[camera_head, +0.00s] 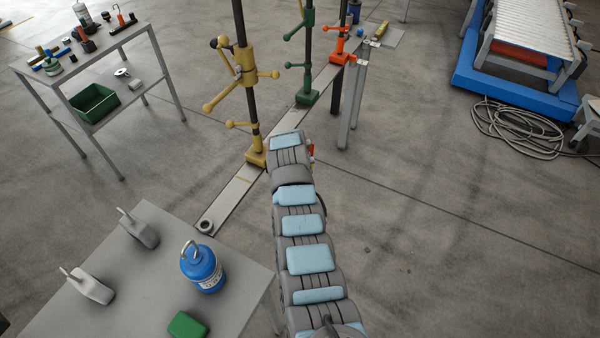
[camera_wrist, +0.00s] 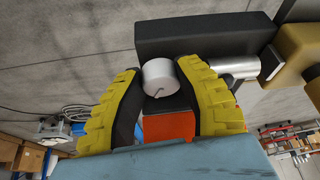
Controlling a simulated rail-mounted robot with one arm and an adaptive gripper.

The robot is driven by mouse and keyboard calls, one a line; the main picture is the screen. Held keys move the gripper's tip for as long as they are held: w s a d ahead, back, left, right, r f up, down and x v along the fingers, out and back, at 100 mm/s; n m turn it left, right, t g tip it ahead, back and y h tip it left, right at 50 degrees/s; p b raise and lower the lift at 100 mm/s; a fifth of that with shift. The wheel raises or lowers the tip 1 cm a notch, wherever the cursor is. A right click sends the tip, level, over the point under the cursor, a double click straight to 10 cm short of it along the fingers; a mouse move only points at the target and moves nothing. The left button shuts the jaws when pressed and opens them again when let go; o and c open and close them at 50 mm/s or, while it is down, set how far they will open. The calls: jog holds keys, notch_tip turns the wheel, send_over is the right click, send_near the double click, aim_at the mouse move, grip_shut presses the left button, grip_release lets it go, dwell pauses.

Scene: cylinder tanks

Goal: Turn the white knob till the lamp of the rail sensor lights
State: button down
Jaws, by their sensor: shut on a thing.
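The white knob (camera_wrist: 162,79) is a short pale cylinder with a thin dark mark on its face, in the middle of the wrist view. My gripper (camera_wrist: 161,72) has its yellow and black fingers on both sides of the knob and is shut on it. A long dark block (camera_wrist: 205,36) lies just behind the knob. I cannot tell whether this block is the rail sensor. I see no lit lamp in either view. In the head view my arm hides the gripper and the knob, near the foot of the yellow stand (camera_head: 246,72).
A silver cylinder (camera_wrist: 232,67) and a yellow part (camera_wrist: 300,52) are close right of the fingers. Green (camera_head: 308,60) and orange (camera_head: 340,47) stands rise along the floor rail (camera_head: 236,190). A table (camera_head: 150,300) with a blue canister (camera_head: 203,270) stands left of my arm.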

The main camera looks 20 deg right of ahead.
jog(key=shift+f, duration=0.1)
dwell(0.3)
jog(key=c, duration=0.7)
grip_release()
jog(key=shift+s, duration=0.1)
jog(key=shift+r, duration=0.25)
jog(key=shift+a+r, duration=0.25)
jog(key=shift+r, duration=0.4)
jog(key=shift+v, duration=3.1)
jog(key=shift+s, duration=0.25)
jog(key=shift+w, duration=0.1)
